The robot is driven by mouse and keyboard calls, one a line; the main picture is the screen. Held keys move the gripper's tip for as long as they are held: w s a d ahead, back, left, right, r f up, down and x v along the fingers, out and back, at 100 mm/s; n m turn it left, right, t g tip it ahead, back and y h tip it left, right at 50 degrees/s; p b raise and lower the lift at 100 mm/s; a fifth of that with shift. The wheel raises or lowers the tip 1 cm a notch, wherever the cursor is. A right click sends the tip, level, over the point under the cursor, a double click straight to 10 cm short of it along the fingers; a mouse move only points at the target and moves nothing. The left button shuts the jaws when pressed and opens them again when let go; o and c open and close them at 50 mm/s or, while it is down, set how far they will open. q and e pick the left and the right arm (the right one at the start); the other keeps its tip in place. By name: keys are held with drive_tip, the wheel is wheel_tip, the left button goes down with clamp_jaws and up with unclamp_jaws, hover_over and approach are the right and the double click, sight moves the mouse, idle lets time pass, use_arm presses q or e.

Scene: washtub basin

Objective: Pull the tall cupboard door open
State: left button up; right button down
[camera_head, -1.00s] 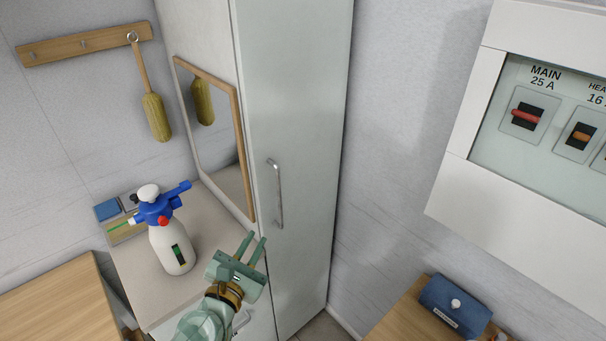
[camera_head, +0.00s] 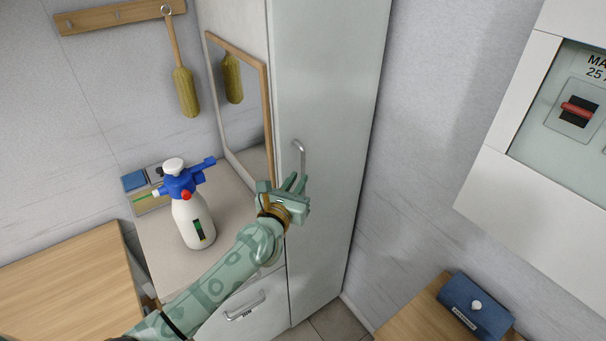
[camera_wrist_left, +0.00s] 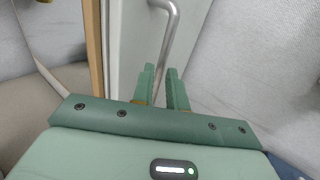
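The tall cupboard door (camera_head: 330,90) is a pale grey panel in the head view, standing shut. Its silver bar handle (camera_head: 301,150) is upright near the door's left edge; its lower part is hidden behind my left gripper (camera_head: 298,182). In the left wrist view the handle (camera_wrist_left: 171,35) runs down toward the gap between the two green fingers of my left gripper (camera_wrist_left: 163,80). The fingers are apart, with the bar in line with the gap; I cannot tell if they touch it. My right gripper is not in view.
A framed mirror (camera_head: 240,110) is on the cupboard's left side. A white and blue spray bottle (camera_head: 192,215) stands on the counter (camera_head: 165,270) left of my arm. A breaker panel (camera_head: 510,130) is on the right wall, above a blue case (camera_head: 477,305). Floor shows below the door.

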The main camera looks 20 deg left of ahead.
sight(302, 173)
use_arm(q)
drive_tip(key=w+b, duration=0.1)
drive_tip(key=w, duration=0.3)
drive_tip(key=shift+w+d, duration=0.15)
clamp_jaws()
